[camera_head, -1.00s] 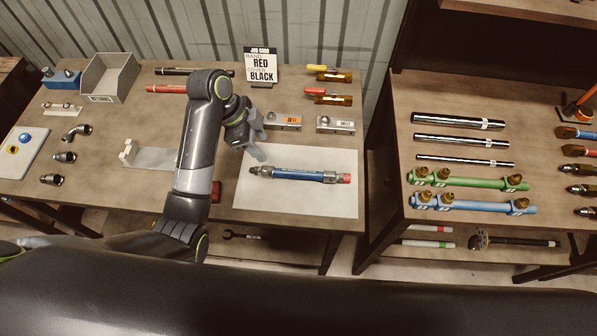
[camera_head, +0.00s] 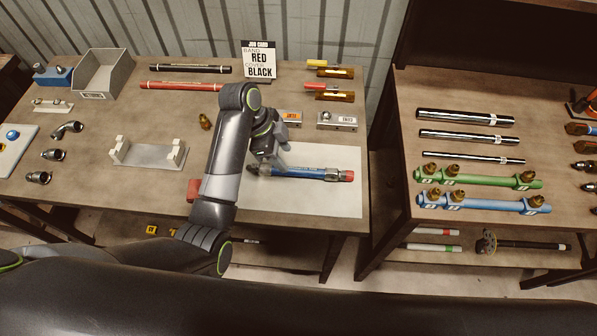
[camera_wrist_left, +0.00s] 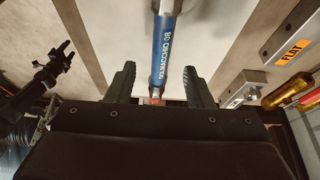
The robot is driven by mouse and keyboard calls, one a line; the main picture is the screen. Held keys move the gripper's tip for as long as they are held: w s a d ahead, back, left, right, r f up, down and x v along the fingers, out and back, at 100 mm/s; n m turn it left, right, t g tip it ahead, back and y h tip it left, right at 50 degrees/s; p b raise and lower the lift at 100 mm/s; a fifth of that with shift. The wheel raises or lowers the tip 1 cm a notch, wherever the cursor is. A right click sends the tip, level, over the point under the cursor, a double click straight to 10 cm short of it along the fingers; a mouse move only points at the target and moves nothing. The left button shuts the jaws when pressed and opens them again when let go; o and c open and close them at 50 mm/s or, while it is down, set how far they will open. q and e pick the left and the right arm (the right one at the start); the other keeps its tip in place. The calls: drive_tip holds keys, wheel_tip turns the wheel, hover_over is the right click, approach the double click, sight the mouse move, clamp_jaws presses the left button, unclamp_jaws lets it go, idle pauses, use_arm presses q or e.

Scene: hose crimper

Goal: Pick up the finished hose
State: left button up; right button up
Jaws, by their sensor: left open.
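The finished hose (camera_head: 305,173) is blue with metal fittings and a red right end. It lies on a white mat (camera_head: 330,204) on the left table. My left gripper (camera_head: 273,165) is over the hose's left part and hides some of it. In the left wrist view, the hose (camera_wrist_left: 162,52) runs lengthwise into the space between the two open fingers (camera_wrist_left: 160,76). The fingers stand apart on either side, with gaps to the hose. Whether the fingertips are level with it is hard to tell.
Two small metal blocks (camera_head: 337,121) stand behind the mat. A job card (camera_head: 259,62) reads band red, cover black. A grey cradle (camera_head: 148,153) and an open bin (camera_head: 107,75) are further left. The mat's front right is bare.

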sight(295, 169)
use_arm(q)
drive_tip(key=shift+d+f, duration=0.3)
drive_tip(key=shift+f, duration=0.35)
drive_tip(key=shift+p+x, duration=0.95)
drive_tip(key=shift+x, duration=1.8)
drive_tip(key=shift+w+r, duration=0.1)
clamp_jaws()
